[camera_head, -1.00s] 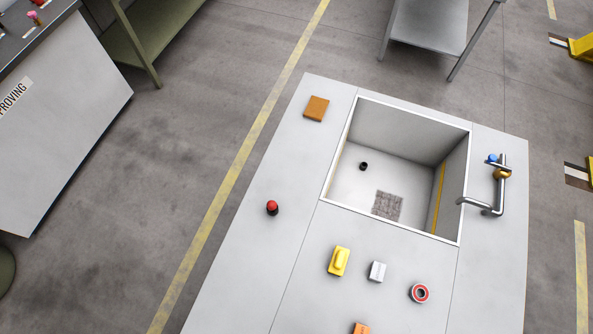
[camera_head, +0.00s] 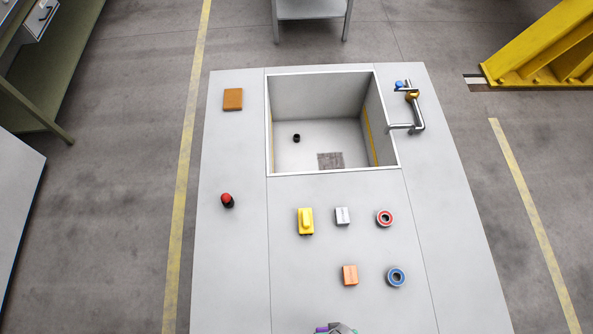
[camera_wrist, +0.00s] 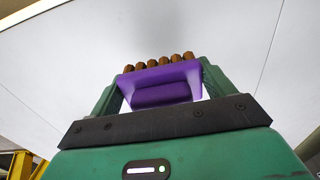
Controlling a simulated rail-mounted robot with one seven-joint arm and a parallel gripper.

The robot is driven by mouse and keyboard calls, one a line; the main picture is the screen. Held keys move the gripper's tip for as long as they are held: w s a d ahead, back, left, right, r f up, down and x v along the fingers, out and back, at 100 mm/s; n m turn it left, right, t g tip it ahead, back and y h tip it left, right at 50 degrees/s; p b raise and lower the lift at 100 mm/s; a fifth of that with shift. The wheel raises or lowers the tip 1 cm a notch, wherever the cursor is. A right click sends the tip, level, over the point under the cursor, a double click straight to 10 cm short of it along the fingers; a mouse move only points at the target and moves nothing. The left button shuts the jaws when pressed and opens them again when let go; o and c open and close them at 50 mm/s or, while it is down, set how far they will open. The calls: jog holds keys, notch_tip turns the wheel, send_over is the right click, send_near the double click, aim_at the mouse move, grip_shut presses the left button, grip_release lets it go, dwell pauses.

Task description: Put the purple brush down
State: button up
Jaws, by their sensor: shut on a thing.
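The purple brush (camera_wrist: 163,84), with a row of brown bristle tufts along its top edge, sits between the green fingers of my gripper (camera_wrist: 157,78) in the wrist view. The gripper is shut on it. A pale grey surface fills the background behind the bristles; I cannot tell how far away it is. In the head view only a small purple part of the brush (camera_head: 321,330) and the tip of my gripper (camera_head: 340,328) show at the bottom edge, over the near part of the grey worktop (camera_head: 235,290).
The worktop has a sink (camera_head: 300,155) and tap (camera_head: 415,120) at the far end. Left strip is mostly bare.

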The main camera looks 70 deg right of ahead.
send_over(312, 299)
jog(key=shift+s+a+f+p, duration=0.15)
jog(key=shift+a+f+p, duration=0.15)
jog(key=shift+f, duration=0.2)
jog(key=shift+w+d+f, duration=0.1)
jog(key=shift+d+f, duration=0.05)
jog(key=shift+f, duration=0.75)
jog(key=shift+w+d+f, duration=0.1)
jog(key=shift+d+f, duration=0.05)
jog(key=shift+f, duration=0.75)
jog(key=shift+f, duration=0.1)
jog(key=o, duration=1.2)
notch_tip(312, 299, up, 12)
jog(key=p, duration=0.1)
